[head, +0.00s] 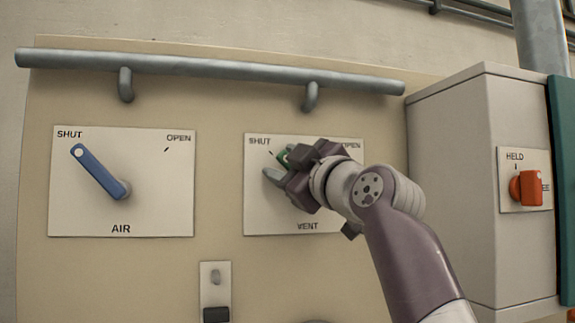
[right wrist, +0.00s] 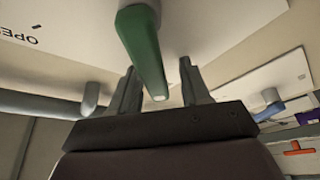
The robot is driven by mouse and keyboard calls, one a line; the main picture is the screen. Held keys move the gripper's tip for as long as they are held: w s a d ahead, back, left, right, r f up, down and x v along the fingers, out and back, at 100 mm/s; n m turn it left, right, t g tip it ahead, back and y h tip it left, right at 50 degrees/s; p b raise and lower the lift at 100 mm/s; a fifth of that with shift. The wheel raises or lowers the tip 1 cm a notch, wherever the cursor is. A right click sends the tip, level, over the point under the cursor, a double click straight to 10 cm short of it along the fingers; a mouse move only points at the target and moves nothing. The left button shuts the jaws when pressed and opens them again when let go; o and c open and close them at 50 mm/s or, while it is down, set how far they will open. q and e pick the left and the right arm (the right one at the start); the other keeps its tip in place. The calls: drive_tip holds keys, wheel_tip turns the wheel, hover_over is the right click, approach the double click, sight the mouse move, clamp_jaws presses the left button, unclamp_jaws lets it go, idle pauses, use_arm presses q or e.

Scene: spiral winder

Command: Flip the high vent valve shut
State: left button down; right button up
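The vent valve's white plate (head: 258,215) is on the beige panel, marked SHUT at upper left and OPEN at upper right. In the right wrist view the green lever (right wrist: 146,50) runs between my gripper's two fingers, with a gap on each side. My right gripper (head: 280,163) is open around the lever, not clamped on it. My left gripper is not in view.
A blue AIR lever (head: 100,172) points to SHUT on the left plate. A grey rail (head: 210,67) crosses above both plates. A box (head: 455,200) with an orange knob (head: 528,187) stands out at the right. A small latch plate (head: 215,275) is below.

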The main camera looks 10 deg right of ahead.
drive_tip(key=shift+s+d+f+b, duration=0.1)
drive_tip(key=shift+s+f+b, duration=0.1)
drive_tip(key=shift+b, duration=0.1)
drive_tip(key=b+v, duration=0.7)
drive_tip(key=v, duration=0.5)
drive_tip(key=shift+s, duration=0.1)
